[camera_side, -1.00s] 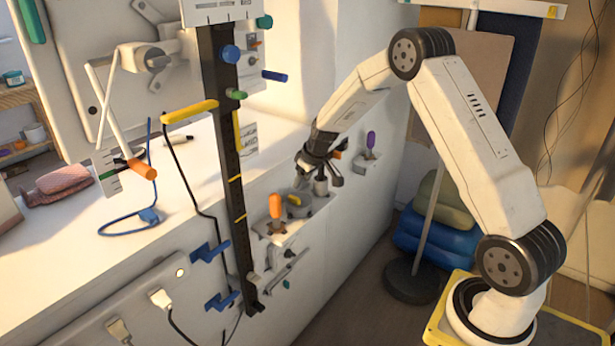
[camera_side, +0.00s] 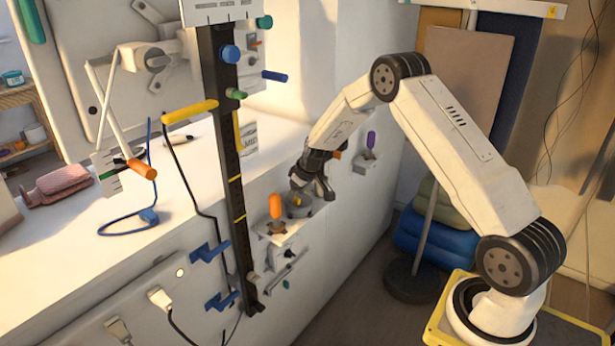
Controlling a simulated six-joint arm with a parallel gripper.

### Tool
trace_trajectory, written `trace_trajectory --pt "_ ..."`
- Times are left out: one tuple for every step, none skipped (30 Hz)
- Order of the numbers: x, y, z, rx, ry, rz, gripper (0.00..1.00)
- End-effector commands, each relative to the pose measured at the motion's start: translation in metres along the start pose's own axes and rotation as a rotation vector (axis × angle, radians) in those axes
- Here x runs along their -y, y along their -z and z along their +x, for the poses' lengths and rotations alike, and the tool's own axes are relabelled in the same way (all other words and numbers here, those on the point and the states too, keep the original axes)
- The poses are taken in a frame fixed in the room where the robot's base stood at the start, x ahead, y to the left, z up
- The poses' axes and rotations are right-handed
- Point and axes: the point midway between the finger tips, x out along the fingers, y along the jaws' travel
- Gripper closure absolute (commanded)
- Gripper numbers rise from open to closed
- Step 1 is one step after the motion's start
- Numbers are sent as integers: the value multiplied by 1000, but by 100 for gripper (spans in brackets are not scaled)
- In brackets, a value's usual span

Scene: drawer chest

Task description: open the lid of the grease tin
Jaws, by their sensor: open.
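A small round grey container (camera_side: 299,211) with a yellow part on top sits on a small white shelf on the front of the white bench. It looks like the grease tin, but it is small and partly covered by my gripper, so I cannot tell how its lid sits. My gripper (camera_side: 312,194) points down with its dark fingers spread, right over the container's top. I cannot tell whether the fingers touch it.
An orange-handled item (camera_side: 275,207) stands on the shelf just left of the container. A purple-handled item (camera_side: 371,139) is on a bracket to the right. A dark upright post (camera_side: 232,170) stands further left. Blue hooks (camera_side: 210,252) stick out below.

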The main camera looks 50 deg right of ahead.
Motion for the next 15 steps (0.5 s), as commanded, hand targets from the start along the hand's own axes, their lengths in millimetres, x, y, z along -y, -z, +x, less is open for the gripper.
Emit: trace_trajectory --pt "0 0 5 1 0 0 44" --pt "0 0 7 1 0 0 44" --pt "0 0 10 0 0 0 44" --pt "0 0 12 0 0 0 44" --pt "0 0 13 0 0 0 44" --pt "0 0 15 0 0 0 44" --pt "0 0 16 0 0 0 44" --pt "0 0 16 0 0 0 44" --pt "0 0 18 0 0 0 44" --pt "0 0 18 0 0 0 44" --pt "0 0 18 0 0 0 44" --pt "0 0 18 0 0 0 44" --pt "0 0 18 0 0 0 44" --pt "0 0 18 0 0 0 44" --pt "0 0 18 0 0 0 44"
